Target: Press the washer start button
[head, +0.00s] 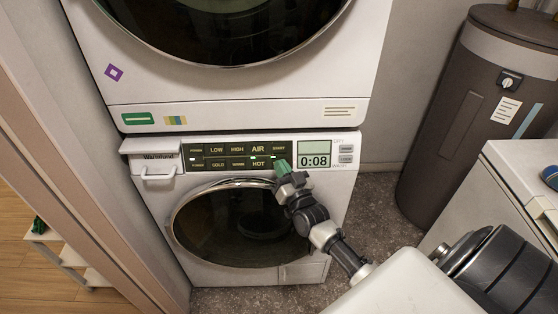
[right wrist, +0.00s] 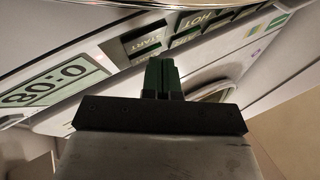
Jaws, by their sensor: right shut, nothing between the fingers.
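The white washer (head: 158,197) is the lower unit of the stack, with a round dark door (head: 225,222). Its dark control panel has two rows of labelled buttons; the START button (head: 278,149) is at the upper right end, left of the display (head: 314,155) reading 0:08. My right gripper (head: 281,166) is shut and empty, its green fingertips just below the START button in the head view. In the right wrist view the fingertips (right wrist: 161,62) point at the panel, close to the START button (right wrist: 143,46). I cannot tell whether they touch. My left gripper is not in view.
The upper unit (head: 235,115) sits directly above the panel. A drawer handle (head: 158,174) sticks out at the panel's left. A dark cylindrical tank (head: 460,110) and a white cabinet (head: 475,205) stand at the right. A wooden door frame (head: 70,150) borders the left.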

